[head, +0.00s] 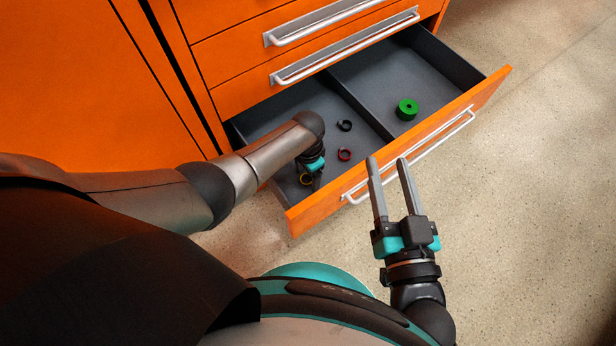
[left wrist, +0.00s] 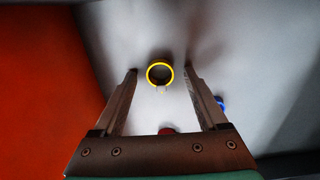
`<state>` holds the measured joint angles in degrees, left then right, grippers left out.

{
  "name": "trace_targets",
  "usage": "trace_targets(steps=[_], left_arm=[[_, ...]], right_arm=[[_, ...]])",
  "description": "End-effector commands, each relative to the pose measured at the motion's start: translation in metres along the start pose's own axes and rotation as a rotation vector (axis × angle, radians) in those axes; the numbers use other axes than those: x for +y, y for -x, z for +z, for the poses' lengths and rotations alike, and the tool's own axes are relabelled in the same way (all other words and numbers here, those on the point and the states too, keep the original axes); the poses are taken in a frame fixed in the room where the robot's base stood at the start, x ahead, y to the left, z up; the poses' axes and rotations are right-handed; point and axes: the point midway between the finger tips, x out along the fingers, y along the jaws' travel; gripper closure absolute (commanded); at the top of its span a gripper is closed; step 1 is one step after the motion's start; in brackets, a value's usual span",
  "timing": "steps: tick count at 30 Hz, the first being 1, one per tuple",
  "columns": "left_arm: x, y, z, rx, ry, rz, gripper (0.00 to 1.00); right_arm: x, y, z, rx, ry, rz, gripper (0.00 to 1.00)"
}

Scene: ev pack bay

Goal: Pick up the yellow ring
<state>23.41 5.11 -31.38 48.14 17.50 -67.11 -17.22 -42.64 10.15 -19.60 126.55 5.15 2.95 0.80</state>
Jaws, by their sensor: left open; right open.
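The yellow ring (head: 304,180) lies on the floor of the open drawer's left compartment, near the front, partly hidden by my left gripper in the head view. In the left wrist view the yellow ring (left wrist: 149,75) shows whole, between the two fingertips with a gap on each side. My left gripper (left wrist: 161,75) is open and points down at it; in the head view the left gripper (head: 312,182) is inside the drawer. Whether the fingertips are level with the ring is unclear. My right gripper (head: 387,162) is open and empty, outside the drawer front.
The open drawer (head: 440,125) has a divider and raised walls around my left gripper. A red ring (head: 344,154) and a black ring (head: 344,125) lie in the left compartment. A green roll (head: 407,109) is in the right one. A blue item (left wrist: 220,103) lies right of the left fingers.

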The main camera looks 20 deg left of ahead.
Motion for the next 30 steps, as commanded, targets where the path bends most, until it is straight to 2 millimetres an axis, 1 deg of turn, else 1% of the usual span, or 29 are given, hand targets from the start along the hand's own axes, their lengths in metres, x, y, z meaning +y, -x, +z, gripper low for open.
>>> trace_targets(steps=[1,2,21,22,30], left_arm=[[0.0,0.0002,-0.0002,0.0,0.0,0.0,0.24],[0.0,0.0001,-0.0001,0.0,0.0,0.0,0.27],[0.0,0.0,0.0002,0.0,0.0,0.0,0.99],[0.0,0.0,0.0002,0.0,0.0,0.0,1.0],[0.0,-0.0001,0.0003,0.0,0.0,0.0,1.0]], right_arm=[[0.0,0.0001,0.0001,-0.001,0.0,0.0,0.5],[0.0,0.0001,0.0001,-0.001,0.0,0.0,0.5],[0.0001,-0.0001,0.0004,-0.002,0.0,0.0,0.5],[0.0001,-0.0001,0.0004,-0.002,0.0,0.0,0.5],[0.0001,-0.0001,0.0003,-0.002,0.0,0.0,0.5]])
